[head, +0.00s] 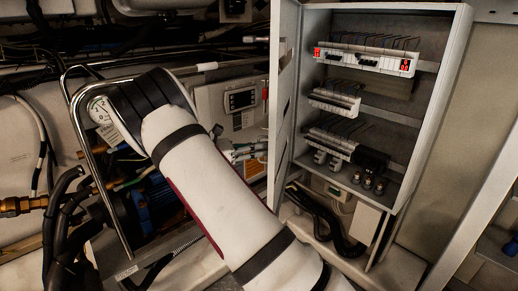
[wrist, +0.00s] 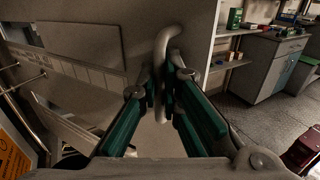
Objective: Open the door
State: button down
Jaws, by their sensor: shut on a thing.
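The grey cabinet's door (head: 284,95) stands open in the head view, swung out at the cabinet's left and seen nearly edge-on. The open cabinet (head: 437,105) shows rows of electrical modules inside. In the wrist view, the door panel (wrist: 195,45) fills the upper middle and carries a curved pale bar handle (wrist: 161,60). My gripper (wrist: 164,82) has its green-padded fingers on both sides of the handle and is shut on it. In the head view my white arm crosses the foreground, and I cannot clearly make out the gripper there.
A control box (head: 238,105) is behind the arm. The wrist view shows a workbench (wrist: 265,65) and open floor (wrist: 270,115) at right.

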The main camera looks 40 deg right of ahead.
jog(key=shift+r, duration=0.1)
jog(key=c, duration=2)
grip_release()
jog(key=shift+c, duration=0.2)
jog(key=v, duration=1.2)
jog(key=shift+s, duration=0.1)
